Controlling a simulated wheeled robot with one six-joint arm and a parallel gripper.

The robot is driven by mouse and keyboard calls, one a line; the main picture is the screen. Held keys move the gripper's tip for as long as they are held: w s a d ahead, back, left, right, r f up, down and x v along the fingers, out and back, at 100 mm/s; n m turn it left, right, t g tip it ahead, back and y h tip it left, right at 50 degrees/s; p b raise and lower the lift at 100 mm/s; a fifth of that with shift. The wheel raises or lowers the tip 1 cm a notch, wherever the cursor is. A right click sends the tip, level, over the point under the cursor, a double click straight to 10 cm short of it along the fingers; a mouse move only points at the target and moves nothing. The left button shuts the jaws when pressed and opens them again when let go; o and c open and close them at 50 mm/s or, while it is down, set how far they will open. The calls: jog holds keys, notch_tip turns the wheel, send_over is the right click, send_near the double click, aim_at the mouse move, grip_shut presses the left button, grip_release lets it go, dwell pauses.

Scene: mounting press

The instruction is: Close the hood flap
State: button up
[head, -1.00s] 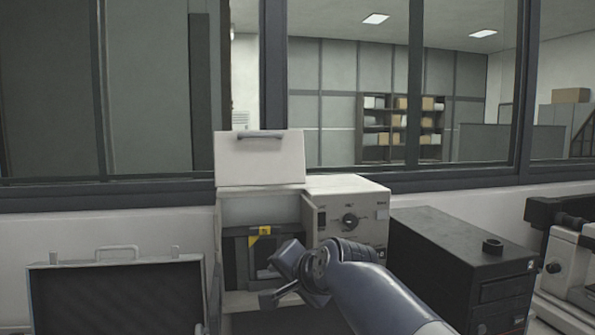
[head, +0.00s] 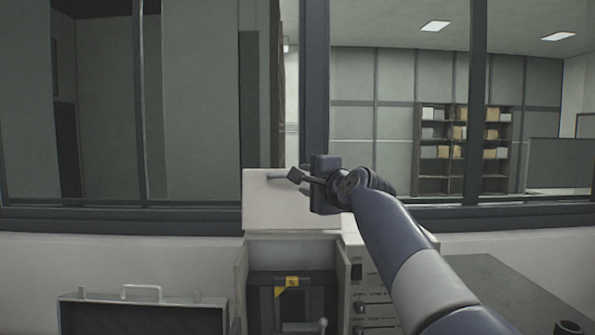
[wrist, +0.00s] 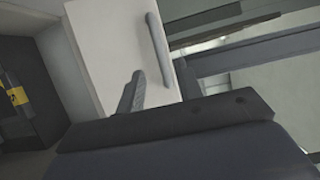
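The hood flap (head: 270,212) is a white panel standing raised above the open front of the press (head: 242,275). Its grey bar handle (head: 280,177) is near its top edge. In the wrist view the flap (wrist: 105,45) and the handle (wrist: 157,36) lie just beyond my fingers. My gripper (head: 300,182) is in front of the flap's upper right part, beside the handle, and hides part of it. I cannot tell whether a finger touches the flap.
Inside the press opening is a dark unit with a yellow label (head: 287,284). An open case (head: 140,317) stands to the left. A window with a dark frame (head: 120,220) runs behind the flap.

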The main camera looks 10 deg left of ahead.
jog(key=p, duration=0.3)
send_over(292, 199)
jog(key=v, duration=0.3)
jog(key=shift+s+a+f, duration=0.15)
jog(key=shift+s, duration=0.1)
jog(key=shift+c, duration=0.2)
grip_shut()
